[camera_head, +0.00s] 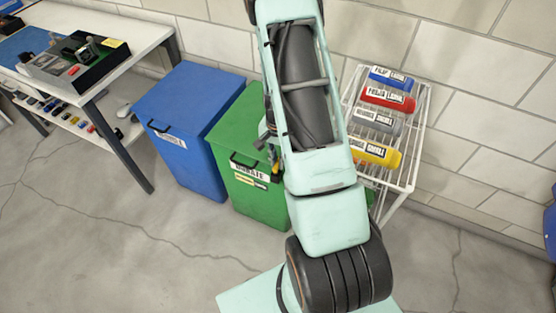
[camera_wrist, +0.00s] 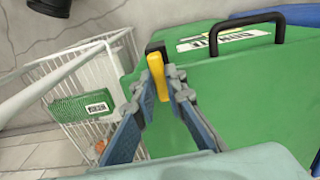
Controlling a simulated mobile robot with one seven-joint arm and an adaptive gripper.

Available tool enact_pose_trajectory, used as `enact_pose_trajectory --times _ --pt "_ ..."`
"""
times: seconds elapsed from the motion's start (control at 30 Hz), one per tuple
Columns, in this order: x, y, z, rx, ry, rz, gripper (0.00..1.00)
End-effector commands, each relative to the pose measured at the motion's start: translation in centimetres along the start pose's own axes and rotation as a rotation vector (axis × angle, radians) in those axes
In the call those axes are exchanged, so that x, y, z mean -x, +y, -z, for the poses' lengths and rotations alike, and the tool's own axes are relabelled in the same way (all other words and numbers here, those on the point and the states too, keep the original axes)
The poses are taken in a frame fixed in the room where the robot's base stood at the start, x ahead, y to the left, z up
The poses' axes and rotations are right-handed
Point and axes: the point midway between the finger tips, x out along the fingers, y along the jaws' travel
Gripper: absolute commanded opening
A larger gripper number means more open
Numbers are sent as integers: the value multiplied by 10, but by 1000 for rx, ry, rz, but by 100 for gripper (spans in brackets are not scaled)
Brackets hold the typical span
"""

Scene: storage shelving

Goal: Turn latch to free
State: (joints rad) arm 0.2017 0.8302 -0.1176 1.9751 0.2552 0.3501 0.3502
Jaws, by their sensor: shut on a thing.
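The latch (camera_wrist: 158,76) shows in the wrist view as a yellow lever with a dark mount at its top, at the edge of the green bin (camera_wrist: 225,85). My gripper (camera_wrist: 160,85) is shut on the yellow lever, with a finger on each side of it. In the head view the green bin (camera_head: 250,205) stands behind my arm, and my arm hides much of it. Only a bit of my gripper shows there, at the left edge of the arm, so the grip is not clear in that view.
A blue bin (camera_head: 185,125) stands left of the green bin. A white wire rack (camera_head: 410,165) with several coloured labelled cases stands to the right. A white workbench (camera_head: 130,30) is at the far left. The front-left floor is clear.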

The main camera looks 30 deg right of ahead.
Motion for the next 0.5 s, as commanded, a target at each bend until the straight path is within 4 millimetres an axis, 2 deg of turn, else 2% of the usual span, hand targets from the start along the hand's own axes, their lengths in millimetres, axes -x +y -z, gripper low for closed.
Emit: enact_pose_trajectory --times 0.27,0.5 --pt "-2 -4 0 164 0 1 0" --pt "-2 -7 -1 386 0 1 0"
